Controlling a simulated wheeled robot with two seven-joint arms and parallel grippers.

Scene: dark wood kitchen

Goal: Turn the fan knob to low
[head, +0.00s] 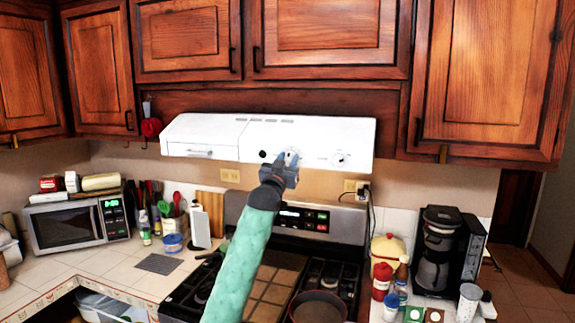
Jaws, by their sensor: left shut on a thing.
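The white range hood (218,128) hangs under the wall cabinets above the stove. One round knob (339,159) shows on the right of its front panel, with a dark dot on the panel left of my gripper. My left gripper (289,160) is up at the front panel, shut on a knob there. The fingers mostly hide that knob, so its setting cannot be read. My left arm, in a green sleeve, reaches up over the stove. My right gripper is not in view.
The stove (235,205) stands below the hood, with a pan (318,306) on its right side. A microwave (67,224) and utensils are on the left counter. A coffee maker (437,250) and several bottles stand on the right.

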